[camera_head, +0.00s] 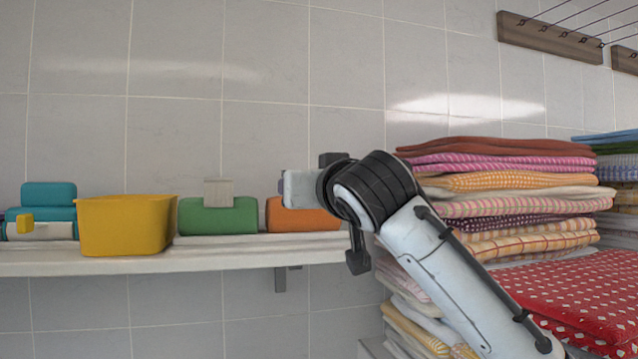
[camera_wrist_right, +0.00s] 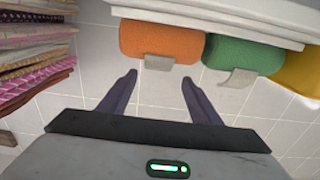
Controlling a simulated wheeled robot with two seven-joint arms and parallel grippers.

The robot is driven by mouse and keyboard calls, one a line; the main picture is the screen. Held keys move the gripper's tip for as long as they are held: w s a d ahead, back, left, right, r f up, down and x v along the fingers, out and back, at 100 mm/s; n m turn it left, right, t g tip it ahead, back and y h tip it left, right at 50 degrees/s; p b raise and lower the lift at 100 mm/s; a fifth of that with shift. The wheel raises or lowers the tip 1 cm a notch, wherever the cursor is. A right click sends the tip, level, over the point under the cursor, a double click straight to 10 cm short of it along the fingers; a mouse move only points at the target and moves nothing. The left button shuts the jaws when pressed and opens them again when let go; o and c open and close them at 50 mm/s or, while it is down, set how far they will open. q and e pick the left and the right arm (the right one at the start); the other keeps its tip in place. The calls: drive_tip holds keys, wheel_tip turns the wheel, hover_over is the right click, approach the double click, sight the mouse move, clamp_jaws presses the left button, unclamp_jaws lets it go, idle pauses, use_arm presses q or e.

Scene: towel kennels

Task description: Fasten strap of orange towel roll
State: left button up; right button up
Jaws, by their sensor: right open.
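The orange towel roll (camera_head: 305,220) sits on the white shelf, partly hidden behind my right arm in the head view. In the right wrist view the orange towel roll (camera_wrist_right: 160,40) lies just beyond my fingertips. Its grey strap (camera_wrist_right: 158,62) sticks out from the roll's edge, in line with the gap between my fingers; in the head view the strap is hidden. My right gripper (camera_wrist_right: 159,79) is open and empty, its two dark fingers spread either side of the strap and apart from it. My left gripper is in no view.
A green towel roll (camera_head: 220,216) with a strap standing up sits beside the orange one. A yellow bin (camera_head: 125,225) and teal rolls (camera_head: 48,195) are further left on the shelf (camera_head: 200,258). Tall stacks of folded towels (camera_head: 510,195) stand close on the right.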

drive_tip(key=p+x, duration=0.2)
drive_tip(key=x, duration=0.4)
drive_tip(key=shift+w+d+r+p, duration=0.1)
drive_tip(key=shift+w+r+p, duration=0.05)
drive_tip(key=shift+w+p, duration=0.2)
drive_tip(key=shift+w, duration=0.7)
